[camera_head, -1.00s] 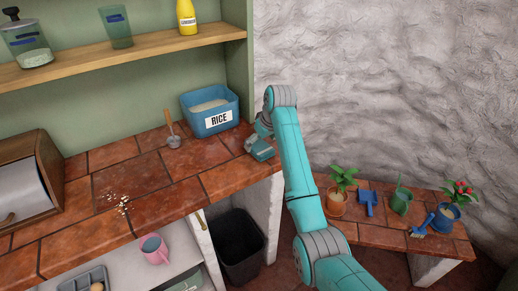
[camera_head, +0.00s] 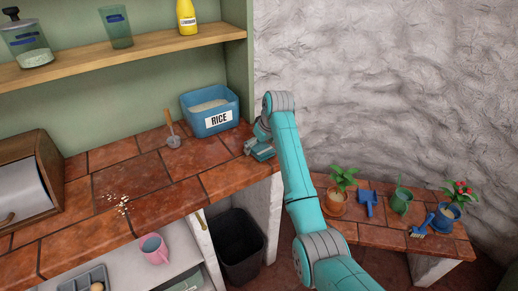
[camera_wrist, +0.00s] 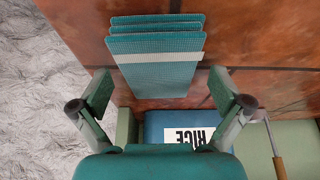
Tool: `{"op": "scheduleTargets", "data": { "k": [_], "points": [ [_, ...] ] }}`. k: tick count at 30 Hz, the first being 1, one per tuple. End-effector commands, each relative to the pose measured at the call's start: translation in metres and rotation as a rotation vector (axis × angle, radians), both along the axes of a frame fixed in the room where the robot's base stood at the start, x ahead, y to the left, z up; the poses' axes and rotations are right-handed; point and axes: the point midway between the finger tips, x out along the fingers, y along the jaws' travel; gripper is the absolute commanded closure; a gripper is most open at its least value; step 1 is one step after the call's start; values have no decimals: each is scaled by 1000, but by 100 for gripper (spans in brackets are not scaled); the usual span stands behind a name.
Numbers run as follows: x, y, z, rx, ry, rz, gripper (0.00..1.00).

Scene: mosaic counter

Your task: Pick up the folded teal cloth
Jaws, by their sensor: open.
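The folded teal cloth (camera_wrist: 155,68) lies on the tiled counter, in stacked layers with a pale stripe across it, in the wrist view. My gripper (camera_wrist: 163,92) is open, with one finger on each side of the cloth's near part in that view. I see no finger closed on it, and I cannot tell the height of the fingertips over the counter. In the head view my gripper (camera_head: 261,150) is low over the counter's right end. The cloth cannot be made out clearly there beside the gripper and arm.
A blue rice bin (camera_head: 212,122) stands close behind my gripper, and a scoop (camera_head: 173,138) lies left of it. Spilled grains (camera_head: 118,203) lie on the left of the counter. A low bench (camera_head: 385,236) with potted plants stands at right.

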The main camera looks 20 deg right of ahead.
Motion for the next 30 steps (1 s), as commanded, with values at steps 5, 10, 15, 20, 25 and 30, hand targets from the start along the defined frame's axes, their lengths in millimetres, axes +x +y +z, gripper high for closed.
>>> {"op": "scheduleTargets", "data": {
  "k": [5,10,15,20,25,30],
  "points": [
    [0,0,0,0,0,0,0],
    [0,0,0,0,0,0,22],
    [0,0,0,0,0,0,59],
    [0,0,0,0,0,0,59],
    [0,0,1,0,0,0,59],
    [1,0,18,0,-3,0,59]
  ]
}}
